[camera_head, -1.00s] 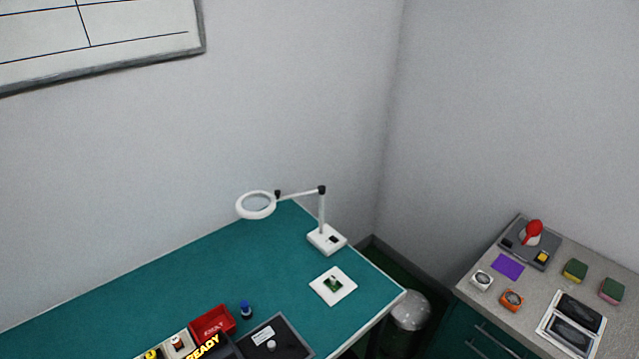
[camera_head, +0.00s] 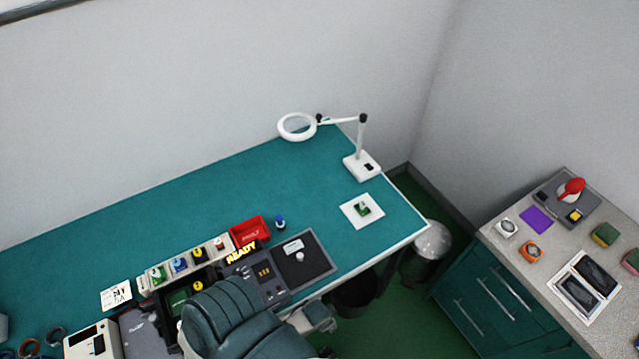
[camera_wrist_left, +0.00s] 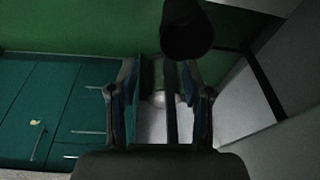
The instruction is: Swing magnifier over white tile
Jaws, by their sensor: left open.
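The magnifier (camera_head: 297,127) is a white ring lens on a jointed arm, rising from a white base (camera_head: 361,166) at the back right of the teal bench. Its head hangs over bare bench, left of the base. The white tile (camera_head: 362,211) lies flat in front of the base with a small green part on it. The lens is up and to the left of the tile, not above it. My left gripper (camera_wrist_left: 165,105) shows in the left wrist view with its fingers apart and nothing between them. Neither gripper can be made out in the head view.
A grey bin (camera_head: 432,240) is on the floor between the bench and the right-hand counter (camera_head: 500,238).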

